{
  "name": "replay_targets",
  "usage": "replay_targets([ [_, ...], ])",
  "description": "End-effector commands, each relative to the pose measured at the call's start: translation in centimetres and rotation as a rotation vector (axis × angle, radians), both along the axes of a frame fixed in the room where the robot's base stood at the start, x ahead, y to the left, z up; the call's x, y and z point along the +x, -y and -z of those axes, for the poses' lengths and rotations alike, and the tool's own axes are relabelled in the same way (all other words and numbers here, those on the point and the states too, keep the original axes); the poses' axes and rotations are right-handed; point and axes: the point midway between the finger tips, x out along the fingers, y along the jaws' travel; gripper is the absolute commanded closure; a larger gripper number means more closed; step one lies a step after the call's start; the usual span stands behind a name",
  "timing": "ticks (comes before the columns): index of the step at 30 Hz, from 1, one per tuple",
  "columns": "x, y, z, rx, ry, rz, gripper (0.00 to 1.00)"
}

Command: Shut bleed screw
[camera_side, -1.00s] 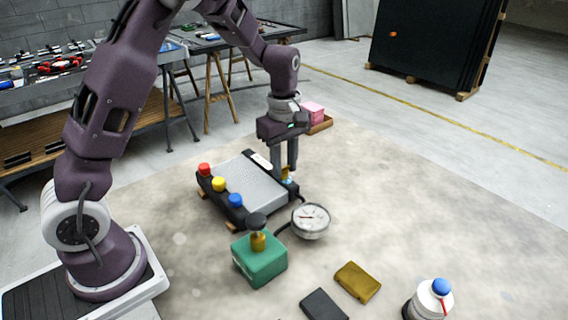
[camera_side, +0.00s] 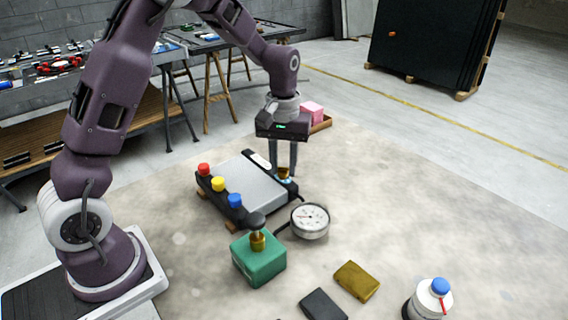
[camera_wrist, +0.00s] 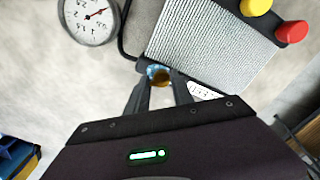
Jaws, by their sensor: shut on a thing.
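The bleed screw (camera_wrist: 160,79) is a small brass piece with a blue part beside it, at the corner of the grey ribbed panel (camera_wrist: 205,45). My gripper (camera_wrist: 162,88) points down over it, fingers closed on its sides. In the side view my gripper (camera_side: 283,172) stands at the panel's far right corner, and the brass screw (camera_side: 284,173) shows between and below the fingertips. The fingers partly hide the screw, and I cannot tell how far it is turned.
Red (camera_side: 203,169), yellow (camera_side: 218,184) and blue (camera_side: 235,200) caps line the panel's near edge. A pink block (camera_side: 312,108) sits behind.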

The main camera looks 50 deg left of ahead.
Motion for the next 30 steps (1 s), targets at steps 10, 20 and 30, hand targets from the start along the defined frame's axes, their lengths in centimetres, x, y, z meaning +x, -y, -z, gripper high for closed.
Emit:
replay_targets([
  [10, -0.47, -0.53, 0.16, 0.004, -0.016, 0.313, 1.0],
  [20, -0.43, -0.63, 0.16, 0.004, -0.015, 0.539, 1.0],
  [30, -0.33, -0.68, 0.15, 0.006, -0.013, 0.652, 1.0],
])
